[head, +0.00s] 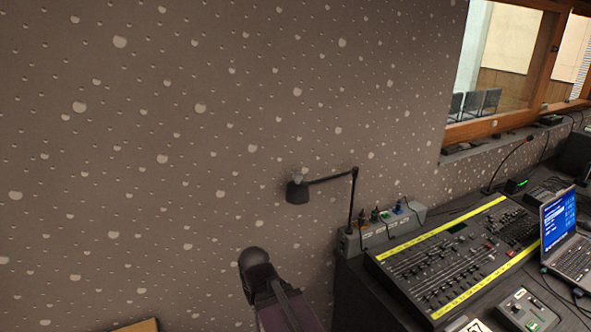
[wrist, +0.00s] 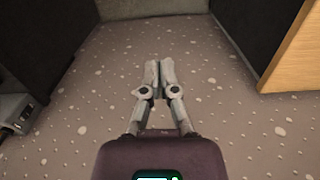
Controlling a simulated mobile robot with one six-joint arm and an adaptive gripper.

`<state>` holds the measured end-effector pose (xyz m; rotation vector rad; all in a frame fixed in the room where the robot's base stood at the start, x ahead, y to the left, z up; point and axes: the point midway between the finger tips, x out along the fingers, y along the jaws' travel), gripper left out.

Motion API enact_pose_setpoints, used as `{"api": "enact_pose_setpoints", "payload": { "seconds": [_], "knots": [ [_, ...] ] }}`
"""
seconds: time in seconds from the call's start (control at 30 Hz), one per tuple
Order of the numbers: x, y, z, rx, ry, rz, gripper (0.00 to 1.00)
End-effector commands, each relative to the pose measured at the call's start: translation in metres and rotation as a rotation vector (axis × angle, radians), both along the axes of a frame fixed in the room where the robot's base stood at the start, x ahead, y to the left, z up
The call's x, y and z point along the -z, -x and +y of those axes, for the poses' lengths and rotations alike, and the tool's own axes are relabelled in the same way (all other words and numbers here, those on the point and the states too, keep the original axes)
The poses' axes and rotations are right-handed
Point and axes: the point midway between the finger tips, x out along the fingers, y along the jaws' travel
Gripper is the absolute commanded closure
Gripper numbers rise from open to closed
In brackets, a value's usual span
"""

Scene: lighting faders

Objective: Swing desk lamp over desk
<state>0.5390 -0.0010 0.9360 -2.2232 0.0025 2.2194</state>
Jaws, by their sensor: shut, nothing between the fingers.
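The desk lamp (head: 298,193) is dark, with a small shade hanging at the left end of a thin level arm. That arm joins an upright post (head: 351,205) at the desk's left end. The shade stands out to the left of the desk (head: 362,300), in front of the spotted wall, not above the desk top. My gripper (wrist: 152,65) shows in the wrist view, its two grey fingers together and empty, with the wall behind. In the head view my dark arm rises at bottom centre, below the shade and apart from it; the fingertips are not visible there.
A grey connector box (head: 385,230) stands beside the lamp post. The mixing console (head: 450,255) and a laptop (head: 565,235) fill the desk. A wooden edge (wrist: 288,50) is at the right in the wrist view. The wall left of the lamp is clear.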

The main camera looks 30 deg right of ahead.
Motion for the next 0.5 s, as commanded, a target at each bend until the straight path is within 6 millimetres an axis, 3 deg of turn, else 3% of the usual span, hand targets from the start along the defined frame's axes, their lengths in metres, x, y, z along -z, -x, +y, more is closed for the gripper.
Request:
{"api": "enact_pose_setpoints", "payload": {
  "seconds": [0.27, 0.5],
  "knots": [
    [-0.028, -0.018, -0.010, 0.014, -0.002, -0.020, 1.00],
    [-0.067, -0.046, -0.028, 0.040, -0.003, -0.054, 1.00]
  ]
}}
